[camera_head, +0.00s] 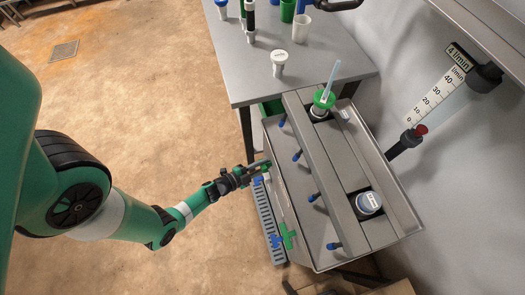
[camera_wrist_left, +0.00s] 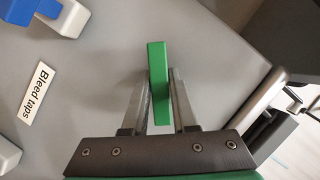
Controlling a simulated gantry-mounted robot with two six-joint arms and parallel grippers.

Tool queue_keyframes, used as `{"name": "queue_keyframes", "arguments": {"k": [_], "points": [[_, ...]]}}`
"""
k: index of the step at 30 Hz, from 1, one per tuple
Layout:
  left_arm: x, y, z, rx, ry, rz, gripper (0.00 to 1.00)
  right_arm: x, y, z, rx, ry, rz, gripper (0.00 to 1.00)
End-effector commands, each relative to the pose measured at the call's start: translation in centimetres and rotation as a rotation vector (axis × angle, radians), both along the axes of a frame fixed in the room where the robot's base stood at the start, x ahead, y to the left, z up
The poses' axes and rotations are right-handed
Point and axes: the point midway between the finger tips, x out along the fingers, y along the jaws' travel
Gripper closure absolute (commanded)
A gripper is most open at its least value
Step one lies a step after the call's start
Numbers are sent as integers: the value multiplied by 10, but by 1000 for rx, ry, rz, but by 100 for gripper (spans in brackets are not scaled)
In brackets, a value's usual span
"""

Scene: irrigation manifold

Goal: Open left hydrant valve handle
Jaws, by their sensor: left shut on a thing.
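My left gripper (camera_head: 254,171) is at the left front side of the grey manifold trough (camera_head: 319,259), near its upper end. In the left wrist view my left gripper (camera_wrist_left: 160,78) is shut on a green bar-shaped handle (camera_wrist_left: 158,65), which stands between the two grey fingers. In the head view the gripper mostly hides this handle. A second green handle (camera_head: 288,237), cross-shaped in outline, sits lower on the same side, apart from the gripper. I cannot tell how far the held handle is turned. My right gripper is out of view.
A "Bleed taps" label (camera_wrist_left: 38,93) and a blue-and-white tap (camera_wrist_left: 38,15) lie left of the fingers. A blue slotted strip (camera_head: 268,225) runs beside the trough. A grey table (camera_head: 322,62) with cups stands behind. A flow gauge (camera_head: 440,92) hangs on the right wall. Floor at left is open.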

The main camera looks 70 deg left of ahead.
Motion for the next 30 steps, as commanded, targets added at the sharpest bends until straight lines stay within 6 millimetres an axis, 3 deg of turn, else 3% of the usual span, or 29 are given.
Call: {"name": "queue_keyframes", "arguments": {"k": [1, 3, 12, 30], "points": [[0, 1, 7, -43, 4, 3, 100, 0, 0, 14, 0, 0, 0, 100], [0, 1, 7, -110, 3, 3, 100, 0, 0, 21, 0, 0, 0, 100], [0, 2, 4, -395, 5, 2, 100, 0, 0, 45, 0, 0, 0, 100], [0, 1, 0, -851, 11, 2, 100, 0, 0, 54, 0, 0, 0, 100]]}}
